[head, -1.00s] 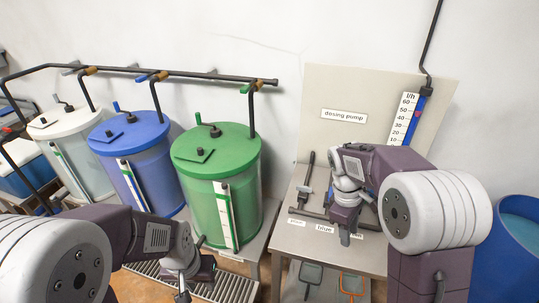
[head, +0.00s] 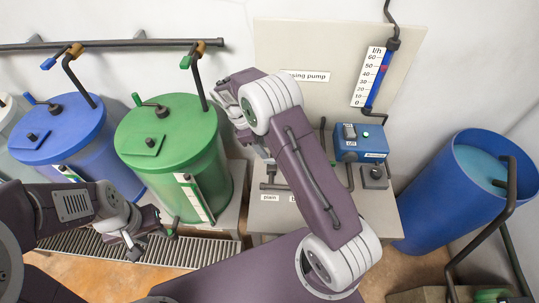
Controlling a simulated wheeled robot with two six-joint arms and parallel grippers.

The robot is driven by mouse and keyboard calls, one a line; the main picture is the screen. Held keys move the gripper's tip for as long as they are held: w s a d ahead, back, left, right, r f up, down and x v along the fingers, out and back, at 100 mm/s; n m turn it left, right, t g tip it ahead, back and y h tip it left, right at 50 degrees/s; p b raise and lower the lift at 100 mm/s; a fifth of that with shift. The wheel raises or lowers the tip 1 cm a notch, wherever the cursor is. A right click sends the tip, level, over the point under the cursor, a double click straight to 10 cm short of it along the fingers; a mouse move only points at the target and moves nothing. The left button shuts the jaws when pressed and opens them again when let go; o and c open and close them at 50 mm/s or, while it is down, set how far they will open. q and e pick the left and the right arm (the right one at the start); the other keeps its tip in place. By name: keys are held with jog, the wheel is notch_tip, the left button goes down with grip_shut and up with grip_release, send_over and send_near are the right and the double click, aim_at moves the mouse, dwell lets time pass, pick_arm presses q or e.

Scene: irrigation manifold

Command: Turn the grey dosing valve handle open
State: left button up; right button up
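The dosing pipework (head: 283,186) lies low on the pump table, behind a white label reading "plain" (head: 269,197). I cannot clearly pick out the grey dosing valve handle; my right arm covers much of this pipework. My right gripper (head: 268,158) points down just above the pipe near that label. It is small and partly covered, so I cannot tell whether it is open or touching anything. My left gripper (head: 134,249) hangs low in front of the green tank (head: 170,165), above the floor grating and away from the pump table. Its finger gap is unclear.
A blue dosing pump (head: 361,143) stands on the table (head: 375,220), below a flow gauge (head: 375,75) on the backboard. The blue tank (head: 65,130) is at left. An open blue barrel (head: 445,200) stands right. Grating (head: 190,250) runs along the floor.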

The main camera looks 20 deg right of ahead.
aim_at(270, 160)
jog(key=p+x, duration=0.1)
jog(key=x, duration=0.5)
jog(key=shift+w, duration=0.15)
jog(key=shift+d+f, duration=0.1)
jog(key=shift+f, duration=0.2)
jog(key=shift+c, duration=0.6)
grip_shut()
